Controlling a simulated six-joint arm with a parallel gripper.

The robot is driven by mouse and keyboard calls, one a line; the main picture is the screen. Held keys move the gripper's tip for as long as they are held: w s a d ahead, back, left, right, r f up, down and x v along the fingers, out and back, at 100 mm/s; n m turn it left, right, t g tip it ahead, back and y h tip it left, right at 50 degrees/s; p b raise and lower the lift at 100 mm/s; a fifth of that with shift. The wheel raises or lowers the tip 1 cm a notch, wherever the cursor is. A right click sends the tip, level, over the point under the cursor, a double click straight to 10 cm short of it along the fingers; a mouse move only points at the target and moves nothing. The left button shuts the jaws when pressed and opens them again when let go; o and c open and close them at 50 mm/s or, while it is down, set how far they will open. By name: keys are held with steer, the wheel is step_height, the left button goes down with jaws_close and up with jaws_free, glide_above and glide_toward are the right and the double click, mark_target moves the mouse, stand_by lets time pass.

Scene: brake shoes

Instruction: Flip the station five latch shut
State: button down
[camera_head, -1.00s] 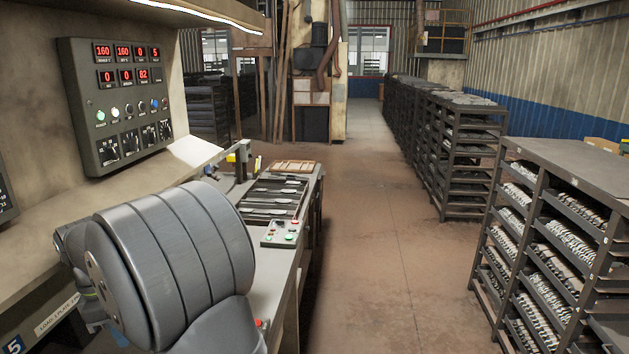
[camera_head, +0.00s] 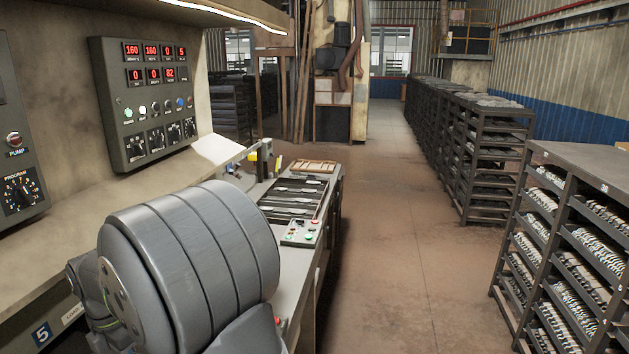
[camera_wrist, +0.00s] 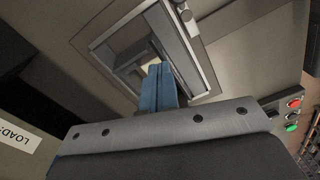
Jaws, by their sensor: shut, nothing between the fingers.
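My gripper's blue fingers (camera_wrist: 158,88) show in the wrist view, close together with nothing held. Their tips reach over a light metal frame (camera_wrist: 199,63) around a recess in a grey panel. A small rounded metal piece (camera_wrist: 187,14) sits at the frame's top edge; I cannot tell whether it is part of the latch. The latch cannot be clearly made out there, and my large grey arm link hides the gripper and much of the bench.
A control panel (camera_head: 150,105) with red displays and knobs is on the wall. A button box (camera_head: 302,232) and a tray of flat parts (camera_head: 294,198) lie on the bench beyond my arm. Racks (camera_head: 575,240) stand at the right. The aisle floor (camera_head: 405,245) is clear.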

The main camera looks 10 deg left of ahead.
stand_by(0.3)
steer(key=c, duration=1.3)
jaws_free()
steer(key=m, duration=0.1)
steer(key=s+m+g, duration=0.1)
steer(key=shift+d+r+m+h, duration=0.15)
steer(key=shift+d+m+h, duration=0.15)
steer(key=shift+d+m, duration=0.1)
steer(key=w+d+r+m+g, duration=0.1)
steer(key=w+d+r+m, duration=0.1)
steer(key=w+r+m, duration=0.4)
steer(key=w+d+r+m, duration=0.2)
steer(key=w+r+m, duration=0.2)
steer(key=r, duration=0.4)
steer(key=s+f, duration=0.1)
steer(key=f, duration=0.4)
steer(key=s+f, duration=0.1)
steer(key=f, duration=0.5)
steer(key=s+f, duration=0.1)
steer(key=f, duration=0.4)
steer(key=shift+s+d+f, duration=0.1)
steer(key=shift+d+f, duration=0.1)
steer(key=shift+d, duration=0.05)
steer(key=shift+c, duration=0.2)
jaws_close()
